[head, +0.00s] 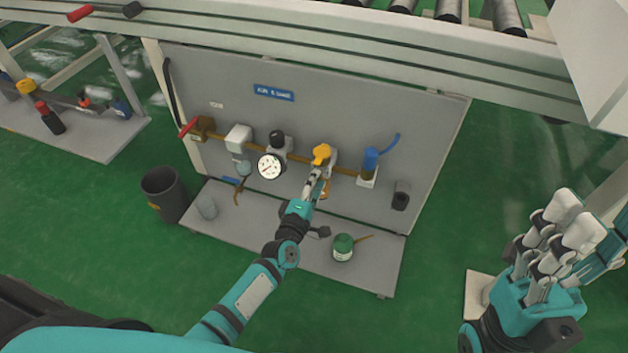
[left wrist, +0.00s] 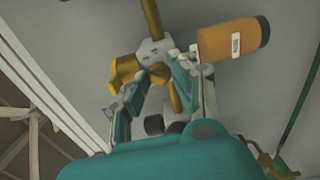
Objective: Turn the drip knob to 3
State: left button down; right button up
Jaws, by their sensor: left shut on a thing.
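The yellow drip knob (head: 321,153) sits on top of a lubricator on the upright grey panel (head: 430,120). In the left wrist view the yellow-brass knob (left wrist: 124,70) shows left of the pale fitting, and the amber bowl (left wrist: 230,40) with a white label lies to the right. My left gripper (head: 316,176) is at the lubricator just below the knob's top; in the left wrist view its fingertips (left wrist: 160,78) are closed at the knob and fitting. The exact contact is partly hidden. No scale number is readable. My right gripper (head: 570,225) hangs at the right, away from the panel.
A round pressure gauge (head: 270,166) and a red-handled valve (head: 201,128) are left of the lubricator. A blue fitting (head: 371,160) is right. A dark bin (head: 162,193) stands left.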

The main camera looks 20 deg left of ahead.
pick_arm(q)
jog(key=shift+f, duration=0.15)
jog(key=c, duration=1.1)
grip_release()
jog(key=s, duration=1.2)
jog(key=shift+a, duration=0.2)
